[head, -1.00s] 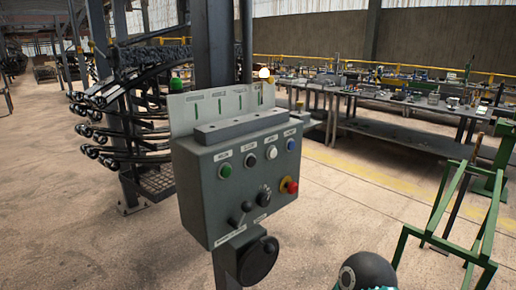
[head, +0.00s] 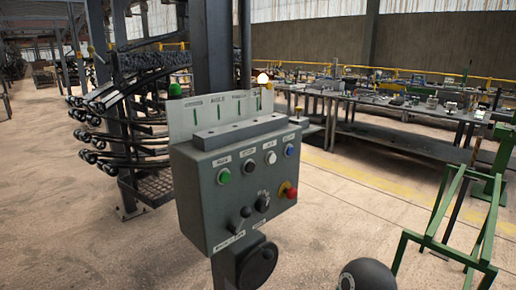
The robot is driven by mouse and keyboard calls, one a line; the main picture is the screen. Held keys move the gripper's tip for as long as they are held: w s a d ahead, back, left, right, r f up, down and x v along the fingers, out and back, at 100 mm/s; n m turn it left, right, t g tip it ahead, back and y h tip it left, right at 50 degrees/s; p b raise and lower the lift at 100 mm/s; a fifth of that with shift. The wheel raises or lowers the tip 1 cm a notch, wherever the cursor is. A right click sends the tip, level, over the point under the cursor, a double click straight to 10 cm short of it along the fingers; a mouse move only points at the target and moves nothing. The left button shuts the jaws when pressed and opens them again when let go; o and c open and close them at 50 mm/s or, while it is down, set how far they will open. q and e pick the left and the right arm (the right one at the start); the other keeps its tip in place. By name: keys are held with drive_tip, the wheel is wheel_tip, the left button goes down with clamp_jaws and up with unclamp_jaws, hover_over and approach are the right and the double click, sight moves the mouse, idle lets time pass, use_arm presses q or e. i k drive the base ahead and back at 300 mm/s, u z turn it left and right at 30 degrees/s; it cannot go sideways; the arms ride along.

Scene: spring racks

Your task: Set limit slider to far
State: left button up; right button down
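A grey control box (head: 235,190) stands on a post in the middle of the head view. Low on the face are a black rotary knob (head: 263,203) and a small black lever knob (head: 245,212) above a label strip. Behind the box top stands a pale plate (head: 215,112) with green vertical marks. I cannot tell which part is the limit slider; the labels are too small to read surely. Neither gripper is in view.
A dark round handwheel (head: 258,265) hangs below the box. A rack of dark springs (head: 110,120) stands behind left. A green metal frame (head: 450,225) stands at right, with long workbenches (head: 400,120) behind it. A dark rounded part, probably my arm, shows at bottom.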

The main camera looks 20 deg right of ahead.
sight(269, 85)
drive_tip(key=z, duration=1.3)
drive_tip(key=i, duration=0.15)
drive_tip(key=u, duration=2.9)
drive_tip(key=k, duration=1)
drive_tip(key=z, duration=2.9)
drive_tip(key=k, duration=0.1)
drive_tip(key=u, duration=1.35)
drive_tip(key=i, duration=1)
drive_tip(key=u, duration=0.05)
